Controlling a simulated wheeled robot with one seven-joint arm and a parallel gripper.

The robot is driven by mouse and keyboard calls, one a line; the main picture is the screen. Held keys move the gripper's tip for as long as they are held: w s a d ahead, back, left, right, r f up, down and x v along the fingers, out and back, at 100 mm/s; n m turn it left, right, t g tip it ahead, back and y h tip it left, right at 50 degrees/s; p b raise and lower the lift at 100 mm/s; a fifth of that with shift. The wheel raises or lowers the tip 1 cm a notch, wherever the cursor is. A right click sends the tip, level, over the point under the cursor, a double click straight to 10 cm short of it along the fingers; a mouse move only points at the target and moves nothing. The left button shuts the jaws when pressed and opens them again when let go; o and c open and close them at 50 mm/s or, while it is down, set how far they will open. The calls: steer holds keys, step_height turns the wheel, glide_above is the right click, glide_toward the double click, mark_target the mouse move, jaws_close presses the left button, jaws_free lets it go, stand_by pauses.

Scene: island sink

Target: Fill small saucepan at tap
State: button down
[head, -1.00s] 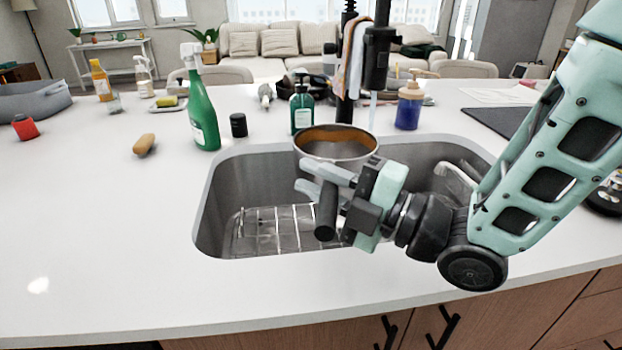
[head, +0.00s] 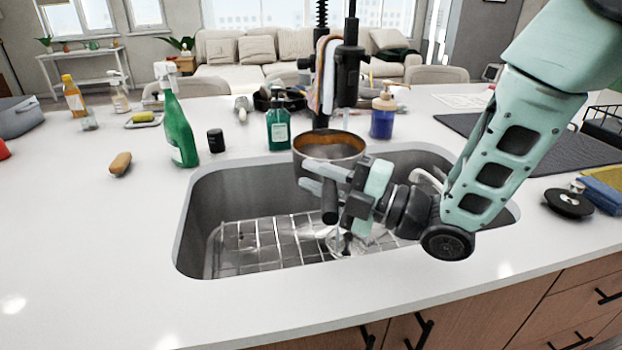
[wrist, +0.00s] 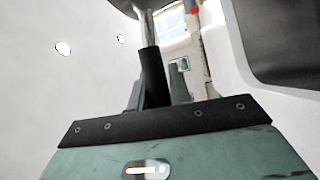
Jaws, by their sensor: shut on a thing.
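The small saucepan (head: 310,150) is a grey metal pan with a brown inside and a black handle (head: 329,203). It is held over the back of the sink, its mouth facing up. My gripper (head: 325,181) is shut on the handle, which also shows between the fingers in the wrist view (wrist: 153,78). The black tap (head: 346,62) stands behind the sink, its spout end just behind the pan's rim. The pan's bottom inside is hidden.
The sink (head: 195,225) has a wire rack (head: 255,245) on its floor. A green spray bottle (head: 178,125), a teal bottle (head: 279,128) and a blue soap dispenser (head: 383,115) stand behind it. The counter at left front is clear.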

steer(key=shift+w+d+r+p, duration=0.1)
steer(key=shift+w+d+p, duration=0.15)
steer(key=shift+w, duration=0.35)
steer(key=shift+w+d+f+p, duration=0.1)
steer(key=shift+w+d+p, duration=0.2)
steer(key=shift+w, duration=0.3)
steer(key=shift+w+d+r+p, duration=0.1)
steer(key=shift+w+d+p, duration=0.15)
steer(key=shift+w, duration=0.35)
steer(key=shift+w+d+b, duration=0.15)
steer(key=shift+w+b, duration=0.25)
steer(key=shift+w+d+b, duration=0.2)
steer(key=shift+w+d, duration=0.05)
steer(key=shift+w, duration=0.35)
steer(key=shift+w+d+b, duration=0.2)
steer(key=shift+w+d, duration=0.1)
steer(key=shift+w, duration=0.35)
steer(key=shift+w+d+b, duration=0.2)
steer(key=shift+w+d, duration=0.05)
steer(key=shift+w, duration=0.35)
stand_by(2.4)
steer(key=s+a+b, duration=0.3)
steer(key=s+b, duration=0.1)
steer(key=s, duration=0.4)
steer(key=shift+s+a, duration=0.15)
steer(key=shift+a, duration=0.15)
stand_by(0.5)
